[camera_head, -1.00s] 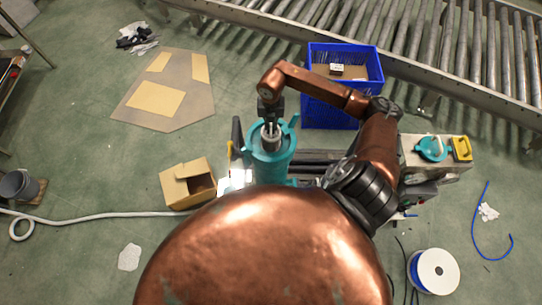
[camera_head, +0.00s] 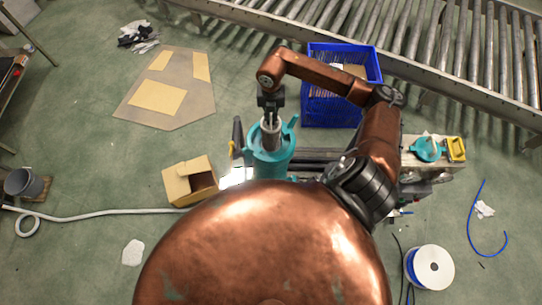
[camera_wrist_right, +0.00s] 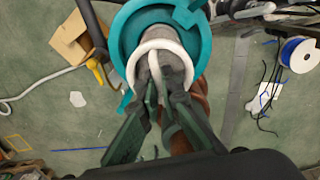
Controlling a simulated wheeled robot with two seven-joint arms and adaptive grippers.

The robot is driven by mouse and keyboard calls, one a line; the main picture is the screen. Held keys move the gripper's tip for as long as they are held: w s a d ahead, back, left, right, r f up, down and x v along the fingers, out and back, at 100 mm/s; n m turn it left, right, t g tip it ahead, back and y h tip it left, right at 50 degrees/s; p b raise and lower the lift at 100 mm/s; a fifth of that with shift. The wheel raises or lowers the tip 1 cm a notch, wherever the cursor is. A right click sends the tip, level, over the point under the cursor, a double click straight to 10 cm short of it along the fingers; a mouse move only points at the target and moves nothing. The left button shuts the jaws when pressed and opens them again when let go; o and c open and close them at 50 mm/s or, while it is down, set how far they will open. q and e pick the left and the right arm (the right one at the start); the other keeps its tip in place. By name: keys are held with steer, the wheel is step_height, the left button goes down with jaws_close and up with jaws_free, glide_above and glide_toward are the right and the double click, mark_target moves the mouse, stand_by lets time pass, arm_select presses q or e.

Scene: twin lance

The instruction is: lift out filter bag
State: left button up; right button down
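The teal filter housing (camera_head: 270,168) stands upright with its top open, and it also shows in the right wrist view (camera_wrist_right: 124,40). The grey filter bag (camera_head: 271,141) sticks up from its mouth, with the lower part hidden inside. In the right wrist view the bag has a white rim ring (camera_wrist_right: 139,56) and a pale handle strap (camera_wrist_right: 155,72). My right gripper (camera_head: 270,119) is above the housing, pointing down. Its fingers (camera_wrist_right: 164,95) are closed around the strap. My left gripper is not in view.
A teal lid (camera_head: 426,149) and a yellow item (camera_head: 456,149) lie on the bench at right. A blue crate (camera_head: 332,108) stands behind the housing. An open cardboard box (camera_head: 187,182) is on the floor at left.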

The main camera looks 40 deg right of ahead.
steer(key=shift+r+p, duration=1.6)
steer(key=shift+r, duration=1.4)
step_height(320, 180, up, 2)
steer(key=shift+r, duration=1.55)
